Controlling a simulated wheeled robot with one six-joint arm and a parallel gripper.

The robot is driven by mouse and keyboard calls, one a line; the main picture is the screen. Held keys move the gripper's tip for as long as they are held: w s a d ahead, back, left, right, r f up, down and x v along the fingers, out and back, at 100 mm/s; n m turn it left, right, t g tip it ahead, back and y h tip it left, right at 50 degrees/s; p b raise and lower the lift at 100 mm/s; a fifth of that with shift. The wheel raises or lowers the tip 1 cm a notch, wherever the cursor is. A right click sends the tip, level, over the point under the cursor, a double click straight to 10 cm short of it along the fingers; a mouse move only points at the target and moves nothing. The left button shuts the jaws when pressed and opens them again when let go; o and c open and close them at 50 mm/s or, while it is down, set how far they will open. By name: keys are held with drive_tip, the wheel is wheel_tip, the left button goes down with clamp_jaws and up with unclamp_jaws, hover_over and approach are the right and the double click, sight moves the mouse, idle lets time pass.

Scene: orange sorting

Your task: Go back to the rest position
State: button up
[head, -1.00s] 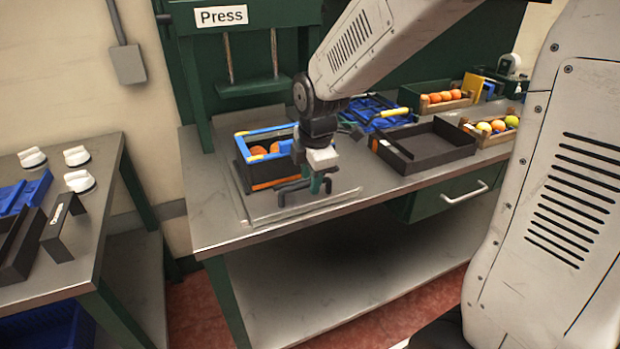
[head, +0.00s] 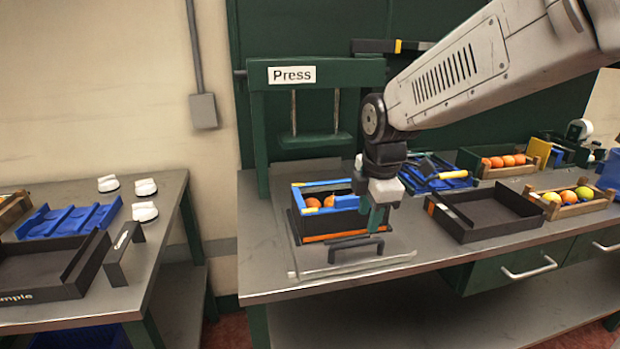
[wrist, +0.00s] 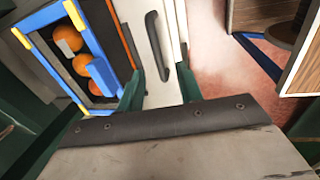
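My gripper (head: 375,215) hangs fingers down at the front right corner of a black crate with blue and yellow edging (head: 328,225). Its green fingers stand apart in the wrist view (wrist: 160,84), with nothing held between them. The crate stands under the press (head: 313,75) and holds several oranges (head: 312,203); it also shows at left in the wrist view (wrist: 124,35). A black handle (head: 356,243) on the press's grey plate (head: 310,272) lies just in front of the crate, below my fingertips.
An empty black tray (head: 478,238) lies right of the press. Behind it are a blue rack (head: 440,183) and a wooden fruit crate (head: 503,173); another fruit crate (head: 570,212) stands right. A side table (head: 160,190) at left holds a blue tray (head: 70,222) and white-topped items (head: 145,187).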

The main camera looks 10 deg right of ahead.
drive_tip(key=s+d+r+m, duration=0.1)
drive_tip(key=s+m, duration=0.8)
drive_tip(key=s, duration=0.2)
drive_tip(key=s+d+r+m, duration=0.1)
drive_tip(key=s+r+m, duration=0.1)
drive_tip(key=s+m, duration=0.7)
drive_tip(key=s, duration=0.3)
drive_tip(key=shift+s+d+g, duration=0.15)
drive_tip(key=shift+s+g, duration=0.15)
drive_tip(key=shift+g, duration=0.1)
